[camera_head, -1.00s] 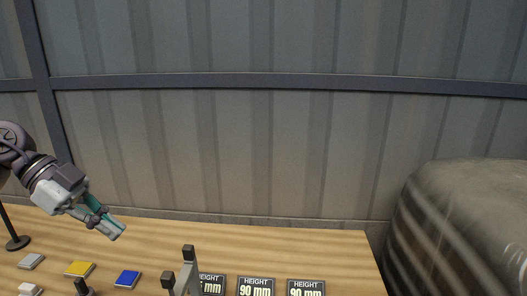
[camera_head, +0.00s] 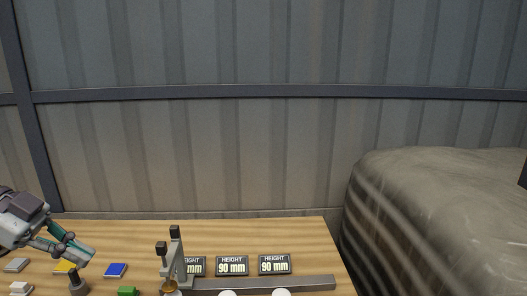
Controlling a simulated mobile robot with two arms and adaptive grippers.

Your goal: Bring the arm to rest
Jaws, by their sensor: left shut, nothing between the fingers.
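My left gripper (camera_head: 84,254) comes in from the left edge, above the left part of the wooden table (camera_head: 220,235). It is shut and holds nothing. Its fingers point down and to the right, above a yellow tile and near a dark post. My right gripper does not show.
A grey tile (camera_head: 16,265), a yellow tile (camera_head: 64,267), a blue tile (camera_head: 116,270) and a green block (camera_head: 128,291) lie on the table. A grey upright fixture (camera_head: 176,262) and a long bar (camera_head: 300,283) stand near "90 mm" signs (camera_head: 232,266). A large covered mass (camera_head: 440,210) fills the right.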

